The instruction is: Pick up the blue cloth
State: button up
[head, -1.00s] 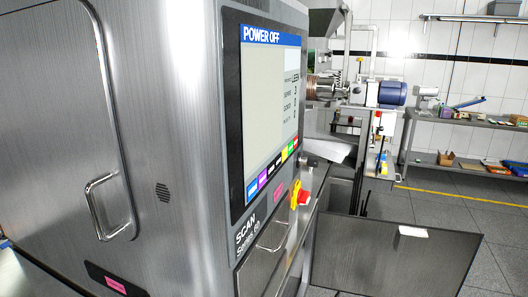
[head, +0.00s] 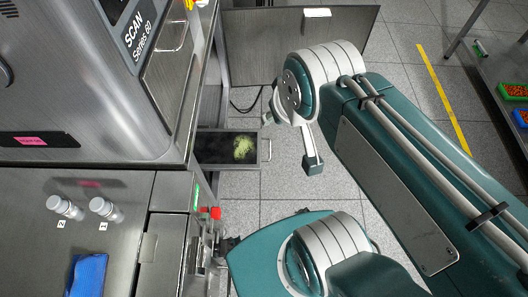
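My teal and white arm fills the right side. The end of my arm, with my gripper (head: 291,143), seems to be above the floor, right of the bench and well away from the cloth. It is small and seen at an awkward angle, so its opening is unclear. Nothing is seen held in it.
A dark tray (head: 212,150) with a green clump juts out right of the bench. A red button (head: 211,213) sits at the bench edge.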

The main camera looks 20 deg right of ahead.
aim_at(86, 277)
jog(key=k+l+u, duration=0.1)
jog(key=u, duration=2.15)
jog(key=z, duration=1.65)
jog(key=u, duration=1.55)
jog(key=j, duration=0.2)
